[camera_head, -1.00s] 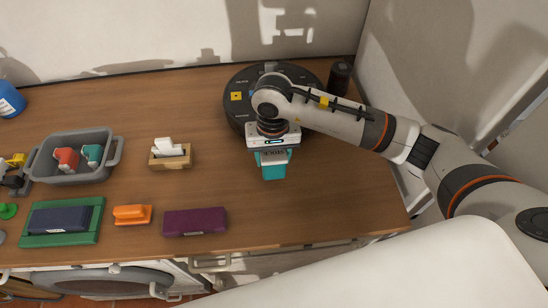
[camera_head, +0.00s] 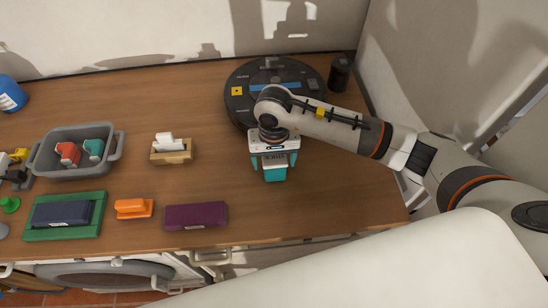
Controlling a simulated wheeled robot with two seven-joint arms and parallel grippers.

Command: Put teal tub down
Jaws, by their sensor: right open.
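The teal tub (camera_head: 275,174) stands on the wooden worktop, right of the middle of the table. Its upper part is hidden beneath my right gripper (camera_head: 274,164). The gripper comes down over it from above, its teal-tipped fingers spread on either side. Whether the fingers touch the tub cannot be seen. My left gripper is not in view.
A black round robot vacuum (camera_head: 238,104) lies behind my right gripper, with a dark cylinder (camera_head: 340,74) beside it. A grey bin (camera_head: 78,168), wooden holder (camera_head: 178,157), orange block (camera_head: 134,208), purple block (camera_head: 196,216) and green tray (camera_head: 62,236) stand left. Worktop right of the tub is clear.

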